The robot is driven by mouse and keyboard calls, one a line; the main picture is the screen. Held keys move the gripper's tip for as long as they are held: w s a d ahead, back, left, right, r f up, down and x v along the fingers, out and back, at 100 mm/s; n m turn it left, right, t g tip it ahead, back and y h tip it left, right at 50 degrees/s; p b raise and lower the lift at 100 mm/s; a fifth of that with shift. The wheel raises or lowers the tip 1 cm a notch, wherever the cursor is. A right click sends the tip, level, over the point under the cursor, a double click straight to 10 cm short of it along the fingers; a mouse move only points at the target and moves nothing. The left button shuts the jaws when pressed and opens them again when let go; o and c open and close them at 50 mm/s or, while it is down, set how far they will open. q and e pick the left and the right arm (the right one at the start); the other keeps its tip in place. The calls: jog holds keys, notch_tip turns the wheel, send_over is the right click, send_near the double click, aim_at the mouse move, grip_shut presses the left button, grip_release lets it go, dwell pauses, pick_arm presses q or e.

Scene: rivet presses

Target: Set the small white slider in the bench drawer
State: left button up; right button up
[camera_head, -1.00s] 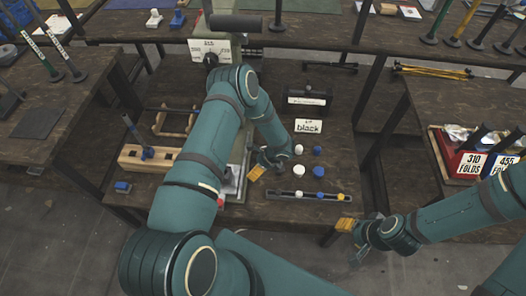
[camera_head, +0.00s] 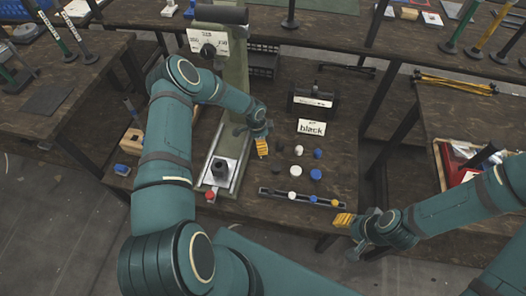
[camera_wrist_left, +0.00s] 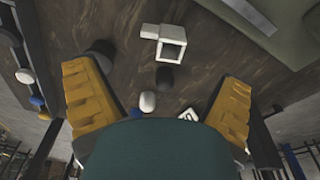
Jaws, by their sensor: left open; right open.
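Small white pieces stand on the bench: a white piece (camera_head: 298,150), a larger white piece (camera_head: 295,170) and a white bead on a dark rail (camera_head: 265,190). A hollow white square piece with a tab (camera_wrist_left: 172,45) lies under my left gripper in the left wrist view; the gripper seems to hide it in the head view. I cannot tell which is the slider. My left gripper (camera_head: 262,147) is open and empty above the bench, left of the pieces. My right gripper (camera_head: 342,219) is open at the bench's front right. I make out no open drawer.
A press with a grey-green column (camera_head: 238,80) stands left of my left gripper. A black box (camera_head: 312,98) is behind.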

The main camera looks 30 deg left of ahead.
pick_arm(q)
jog(key=f, duration=0.2)
jog(key=f+b, duration=0.1)
jog(key=f, duration=0.2)
jog(key=f+b, duration=0.1)
jog(key=f, duration=0.2)
jog(key=shift+w+d, duration=0.35)
jog(key=shift+d, duration=0.05)
jog(key=c, duration=1.1)
jog(key=shift+r, duration=0.1)
jog(key=shift+c, duration=0.3)
